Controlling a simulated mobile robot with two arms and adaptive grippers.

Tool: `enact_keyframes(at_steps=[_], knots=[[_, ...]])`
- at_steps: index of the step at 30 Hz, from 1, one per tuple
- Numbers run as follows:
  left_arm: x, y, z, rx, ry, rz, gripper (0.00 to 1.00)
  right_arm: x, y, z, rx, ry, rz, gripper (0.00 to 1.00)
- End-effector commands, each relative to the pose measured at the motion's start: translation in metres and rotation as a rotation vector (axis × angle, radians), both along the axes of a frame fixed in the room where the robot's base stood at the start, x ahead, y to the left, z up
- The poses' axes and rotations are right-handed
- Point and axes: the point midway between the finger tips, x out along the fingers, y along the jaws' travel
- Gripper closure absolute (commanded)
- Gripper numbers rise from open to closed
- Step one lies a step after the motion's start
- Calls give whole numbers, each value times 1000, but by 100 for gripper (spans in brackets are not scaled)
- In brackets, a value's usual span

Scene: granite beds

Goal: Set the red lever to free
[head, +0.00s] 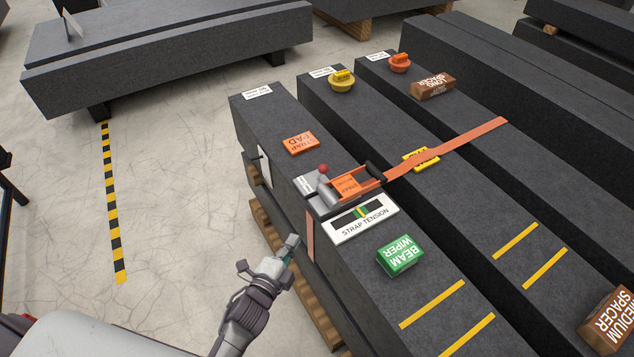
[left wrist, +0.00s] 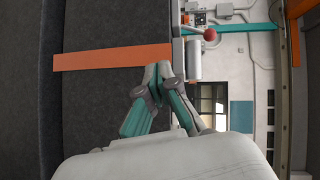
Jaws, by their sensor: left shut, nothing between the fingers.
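The red lever shows as a red ball knob (head: 323,168) on the grey ratchet body (head: 322,192), on top of the nearest granite beam. Its knob also shows in the left wrist view (left wrist: 210,34). A small white plate lies beside it, its writing too small to read. My left gripper (head: 291,241) is shut and empty beside the beam's left side face, below and apart from the lever. In the left wrist view its closed fingertips (left wrist: 158,72) are near the orange strap (left wrist: 110,58). My right gripper is in neither view.
An orange ratchet handle with a black grip (head: 374,171) lies right of the knob. A strap tension gauge (head: 359,218), a green beam wiper (head: 400,256) and an orange strap pad (head: 299,143) rest on the beam. Wooden supports stand below. The floor (head: 180,190) at left is open.

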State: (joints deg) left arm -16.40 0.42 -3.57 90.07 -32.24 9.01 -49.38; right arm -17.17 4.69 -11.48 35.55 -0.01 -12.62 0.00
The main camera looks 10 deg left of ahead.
Motion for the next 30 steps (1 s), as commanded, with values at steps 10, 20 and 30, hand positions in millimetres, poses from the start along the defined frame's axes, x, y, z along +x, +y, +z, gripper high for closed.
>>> enact_keyframes(at_steps=[10,20,30], knots=[[15,-1,75,188,-211,-31,100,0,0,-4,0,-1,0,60],[20,-2,75,184,-210,-31,100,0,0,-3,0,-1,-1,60],[80,-12,77,182,-210,-30,100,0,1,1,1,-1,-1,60]])
